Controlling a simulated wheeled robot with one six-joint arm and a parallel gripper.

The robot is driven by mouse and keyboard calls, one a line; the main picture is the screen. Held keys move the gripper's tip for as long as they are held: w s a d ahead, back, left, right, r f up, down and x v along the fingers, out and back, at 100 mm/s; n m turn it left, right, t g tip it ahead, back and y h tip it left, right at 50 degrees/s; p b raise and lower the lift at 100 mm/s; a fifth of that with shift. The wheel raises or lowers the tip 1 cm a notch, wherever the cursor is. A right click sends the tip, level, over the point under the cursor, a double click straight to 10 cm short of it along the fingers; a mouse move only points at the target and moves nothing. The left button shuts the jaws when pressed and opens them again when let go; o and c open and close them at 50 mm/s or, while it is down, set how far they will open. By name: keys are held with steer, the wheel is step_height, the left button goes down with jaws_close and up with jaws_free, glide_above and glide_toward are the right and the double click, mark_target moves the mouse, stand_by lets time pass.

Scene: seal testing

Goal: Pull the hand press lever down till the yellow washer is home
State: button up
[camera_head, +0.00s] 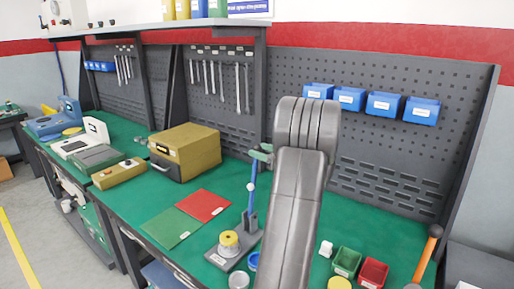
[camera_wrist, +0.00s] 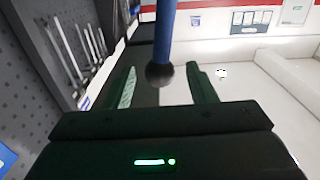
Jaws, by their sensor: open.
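The hand press stands on the green bench in the head view, with a grey base (camera_head: 245,247) and a thin blue upright part (camera_head: 252,202). The yellow washer (camera_head: 229,239) sits on the base, left of the upright; whether it is fully seated cannot be told. My gripper (camera_head: 262,153) is at the top of the press, partly hidden by my arm. In the wrist view my gripper (camera_wrist: 165,80) is open. A blue rod (camera_wrist: 164,30) ending in a dark ball knob (camera_wrist: 160,73) shows between its fingers, with no clear contact.
A red mat (camera_head: 203,206) and a green mat (camera_head: 172,228) lie left of the press. A yellow box (camera_head: 190,150) stands behind them. Green (camera_head: 346,261) and red (camera_head: 373,272) bins and an orange-handled tool (camera_head: 429,252) are at right. A pegboard (camera_head: 400,150) rises behind.

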steer(key=shift+x, duration=1.2)
